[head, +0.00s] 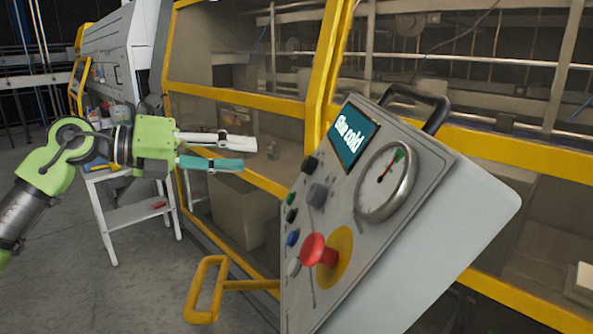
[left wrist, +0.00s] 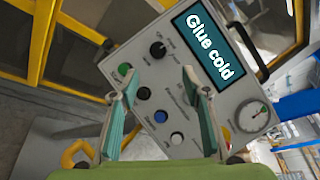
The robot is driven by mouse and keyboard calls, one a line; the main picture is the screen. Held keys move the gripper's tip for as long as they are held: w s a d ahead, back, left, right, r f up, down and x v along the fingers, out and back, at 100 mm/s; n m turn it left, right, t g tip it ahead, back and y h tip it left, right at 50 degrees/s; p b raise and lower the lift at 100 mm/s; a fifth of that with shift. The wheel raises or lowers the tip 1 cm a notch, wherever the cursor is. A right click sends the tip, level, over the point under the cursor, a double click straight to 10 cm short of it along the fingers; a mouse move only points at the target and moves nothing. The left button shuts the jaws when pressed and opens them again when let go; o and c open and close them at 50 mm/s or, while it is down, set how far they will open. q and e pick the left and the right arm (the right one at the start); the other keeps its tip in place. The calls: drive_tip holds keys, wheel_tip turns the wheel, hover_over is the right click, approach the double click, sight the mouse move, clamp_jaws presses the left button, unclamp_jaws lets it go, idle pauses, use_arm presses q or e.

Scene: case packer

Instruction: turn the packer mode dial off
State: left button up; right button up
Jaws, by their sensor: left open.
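The packer control panel (head: 345,230) is a tilted grey box with a screen reading "Glue cold" (head: 354,135). A black knob (head: 311,163) sits below the screen; it also shows in the left wrist view (left wrist: 157,49), with small labels around it that I cannot read. A grey knob (head: 317,194) sits near it. I cannot tell for sure which knob is the mode dial. My left gripper (head: 249,154) is open and empty, left of the panel and apart from it. In the left wrist view its fingers (left wrist: 160,80) point at the panel face. My right gripper is not in view.
The panel also carries a red mushroom button (head: 318,250), a gauge (head: 385,180), and green (head: 290,199), blue (head: 293,237) and white (head: 293,266) buttons. A yellow handle (head: 207,290) juts out below. A yellow-framed machine stands behind, a white side table (head: 135,215) at left.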

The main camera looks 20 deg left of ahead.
sight(304, 164)
use_arm(q)
drive_tip(key=p+x, duration=0.5)
drive_tip(key=x, duration=0.6)
drive_tip(key=shift+w+d+f, duration=0.1)
drive_tip(key=shift+d, duration=0.15)
drive_tip(key=shift+w+d+f, duration=0.35)
drive_tip(key=shift+w+d, duration=0.1)
drive_tip(key=shift+w, duration=0.05)
drive_tip(key=c, duration=1.1)
